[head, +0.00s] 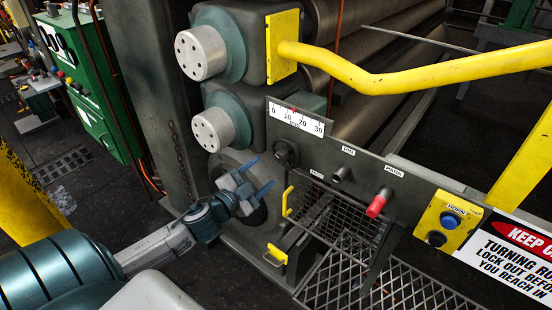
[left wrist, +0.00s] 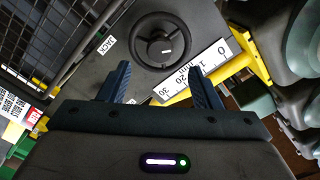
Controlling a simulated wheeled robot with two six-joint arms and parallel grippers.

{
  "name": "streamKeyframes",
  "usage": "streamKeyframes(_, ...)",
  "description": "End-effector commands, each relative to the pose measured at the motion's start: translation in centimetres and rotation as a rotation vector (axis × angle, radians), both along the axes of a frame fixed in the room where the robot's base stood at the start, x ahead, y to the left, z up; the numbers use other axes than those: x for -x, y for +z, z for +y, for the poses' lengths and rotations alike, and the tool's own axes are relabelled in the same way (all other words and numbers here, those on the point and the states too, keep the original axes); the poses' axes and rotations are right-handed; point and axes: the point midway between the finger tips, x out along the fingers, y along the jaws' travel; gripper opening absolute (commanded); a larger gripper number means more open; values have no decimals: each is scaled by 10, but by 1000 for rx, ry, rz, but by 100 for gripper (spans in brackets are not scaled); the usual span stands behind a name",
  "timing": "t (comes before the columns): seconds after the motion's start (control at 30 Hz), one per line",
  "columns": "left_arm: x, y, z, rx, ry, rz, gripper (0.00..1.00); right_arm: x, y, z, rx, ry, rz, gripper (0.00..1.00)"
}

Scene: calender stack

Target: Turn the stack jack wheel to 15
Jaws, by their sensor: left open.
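The jack wheel (head: 286,153) is a round black handwheel on the grey panel. It also shows face-on in the left wrist view (left wrist: 162,40), beside a JACK label (left wrist: 106,45). A white scale (head: 297,118) marked 0 to 30 sits above the wheel, with a small red pointer just past 10. The scale also shows in the left wrist view (left wrist: 196,70), turned around, its pointer not clear there. My left gripper (head: 262,175) is open and empty, below and left of the wheel and apart from it. In the left wrist view its fingers (left wrist: 158,66) straddle the space before the wheel. My right gripper is not in view.
A PIN knob (head: 340,174) and a red PARK handle (head: 377,203) are right of the wheel. A mesh guard with a yellow handle (head: 288,200) hangs below. A yellow bar (head: 400,77) crosses above.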

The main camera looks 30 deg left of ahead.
Motion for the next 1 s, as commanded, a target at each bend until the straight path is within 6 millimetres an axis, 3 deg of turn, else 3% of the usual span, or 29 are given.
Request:
streamKeyframes(0.17,-20,5,-3,9,1,-6,58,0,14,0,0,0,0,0)
streamKeyframes(0.6,-62,1,-5,6,1,-3,58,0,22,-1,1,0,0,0)
streamKeyframes(1.0,-71,1,-7,3,-2,-3,58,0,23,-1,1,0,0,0)
